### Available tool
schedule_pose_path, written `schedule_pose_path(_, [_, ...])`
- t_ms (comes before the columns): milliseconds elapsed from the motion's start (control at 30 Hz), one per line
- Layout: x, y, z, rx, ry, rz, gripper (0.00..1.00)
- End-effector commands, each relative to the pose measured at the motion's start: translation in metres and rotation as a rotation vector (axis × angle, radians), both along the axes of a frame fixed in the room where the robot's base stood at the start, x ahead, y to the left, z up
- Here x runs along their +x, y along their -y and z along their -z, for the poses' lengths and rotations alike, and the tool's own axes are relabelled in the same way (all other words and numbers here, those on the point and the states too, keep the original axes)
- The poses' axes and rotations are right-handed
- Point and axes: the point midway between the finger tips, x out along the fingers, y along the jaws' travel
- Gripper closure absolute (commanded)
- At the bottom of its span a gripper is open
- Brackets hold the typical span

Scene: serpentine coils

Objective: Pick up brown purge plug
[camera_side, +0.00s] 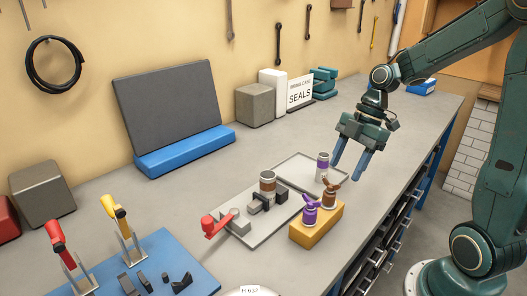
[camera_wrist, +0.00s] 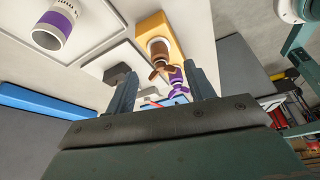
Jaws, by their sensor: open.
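The brown purge plug (camera_side: 330,196) stands upright on a yellow block (camera_side: 316,231), with its winged top up. A purple plug (camera_side: 310,213) stands beside it on the same block. My gripper (camera_side: 348,171) is open and empty, above and behind the block in the side view, apart from the plug. In the wrist view the brown plug (camera_wrist: 158,51) shows beyond the fingers, between them in the picture, with the purple plug (camera_wrist: 178,80) partly behind it. The yellow block (camera_wrist: 151,25) lies behind both.
A purple-banded cylinder (camera_side: 322,167) stands on a pale tray (camera_side: 290,166).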

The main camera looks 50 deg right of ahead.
Motion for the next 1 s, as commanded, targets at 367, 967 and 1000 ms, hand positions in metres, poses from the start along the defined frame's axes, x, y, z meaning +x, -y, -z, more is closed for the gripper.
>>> schedule_pose_path(367, [0.003, -0.011, 0.028, 0.0, 0.0, 0.0, 0.46])
schedule_pose_path(967, [0.009, -0.029, 0.064, 0.002, -0.002, -0.001, 0.46])
schedule_pose_path(1000, [0.01, -0.03, 0.068, 0.001, -0.003, -0.001, 0.46])
